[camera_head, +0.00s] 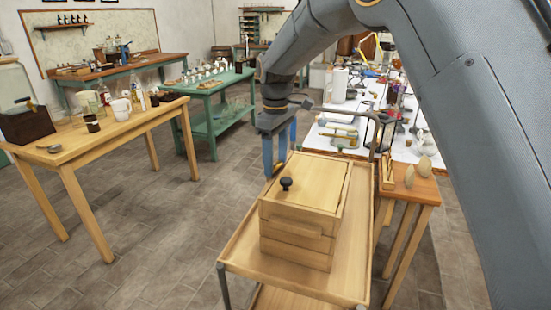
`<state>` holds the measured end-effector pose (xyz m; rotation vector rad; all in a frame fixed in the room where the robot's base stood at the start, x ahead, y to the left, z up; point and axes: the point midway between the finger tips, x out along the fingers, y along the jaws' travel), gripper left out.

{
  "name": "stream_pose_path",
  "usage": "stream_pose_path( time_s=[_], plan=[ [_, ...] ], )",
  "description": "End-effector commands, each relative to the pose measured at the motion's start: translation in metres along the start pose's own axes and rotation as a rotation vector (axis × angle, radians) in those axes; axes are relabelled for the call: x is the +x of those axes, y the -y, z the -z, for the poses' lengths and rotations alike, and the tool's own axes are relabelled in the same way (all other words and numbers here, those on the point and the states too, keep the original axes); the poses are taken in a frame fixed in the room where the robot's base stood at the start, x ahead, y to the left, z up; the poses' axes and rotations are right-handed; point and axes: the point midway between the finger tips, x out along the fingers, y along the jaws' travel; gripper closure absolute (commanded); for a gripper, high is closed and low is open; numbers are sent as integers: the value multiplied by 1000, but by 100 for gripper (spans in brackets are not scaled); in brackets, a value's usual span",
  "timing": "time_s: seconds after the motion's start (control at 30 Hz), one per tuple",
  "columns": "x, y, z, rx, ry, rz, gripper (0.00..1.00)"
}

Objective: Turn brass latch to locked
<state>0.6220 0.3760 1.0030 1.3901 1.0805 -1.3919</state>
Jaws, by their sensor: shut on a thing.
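A pale wooden box (300,205) with a black knob (286,183) on its lid stands on a wooden cart. My gripper (277,170) reaches down at the box's far left edge, with its blue fingers pointing downward. A small yellowish piece shows at the fingertips and looks like the brass latch (278,168). The fingers are shut on it. The latch is mostly hidden by the fingers and the box, so I cannot tell how far it is turned. The lid looks closed.
The wooden cart (240,262) has a raised rim and a metal handle at its far end. A small side table (422,188) stands close on the right, with a cluttered white table behind it. A wooden table (70,150) is at left. Open floor lies between.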

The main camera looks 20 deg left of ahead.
Motion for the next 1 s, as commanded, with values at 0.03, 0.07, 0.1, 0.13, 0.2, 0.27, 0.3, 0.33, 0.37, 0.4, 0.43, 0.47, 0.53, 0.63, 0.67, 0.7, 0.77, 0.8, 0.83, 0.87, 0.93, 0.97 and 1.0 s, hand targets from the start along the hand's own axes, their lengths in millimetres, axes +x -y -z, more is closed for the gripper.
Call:
stream_pose_path(
  time_s=[0.03,0.07,0.1,0.13,0.2,0.27,0.3,0.33,0.37,0.4,0.43,0.47,0.53,0.63,0.67,0.7,0.77,0.8,0.83,0.87,0.93,0.97,1.0],
  plan=[
    [-2,0,0,33,-1,-1,68],
    [-2,0,0,57,-1,-1,68],
    [-2,0,0,91,-1,-1,68],
    [-2,1,0,118,-1,-1,68],
    [-2,1,0,183,-1,-1,68],
    [-2,1,0,240,-1,-1,68],
    [-2,1,0,278,-1,-1,68],
    [-2,1,0,307,-1,-1,68],
    [-2,1,0,336,-1,-1,68],
    [-2,2,0,374,-1,-1,68],
    [-2,2,0,402,-1,-1,68],
    [-3,2,1,431,-1,-1,68],
    [-3,2,1,497,-2,-1,68],
    [-2,2,1,592,-2,-1,68],
    [-2,2,1,621,-2,-1,68],
    [-2,2,1,659,-3,-1,68],
    [-2,2,2,716,-3,-1,68],
    [-2,2,2,754,-3,-1,68],
    [-2,2,2,782,-3,-1,68],
    [-2,2,2,811,-3,-1,68],
    [-2,3,2,877,-3,-1,68],
    [-2,3,2,906,-3,-1,68],
    [-2,3,2,943,-3,-1,68]
  ],
)
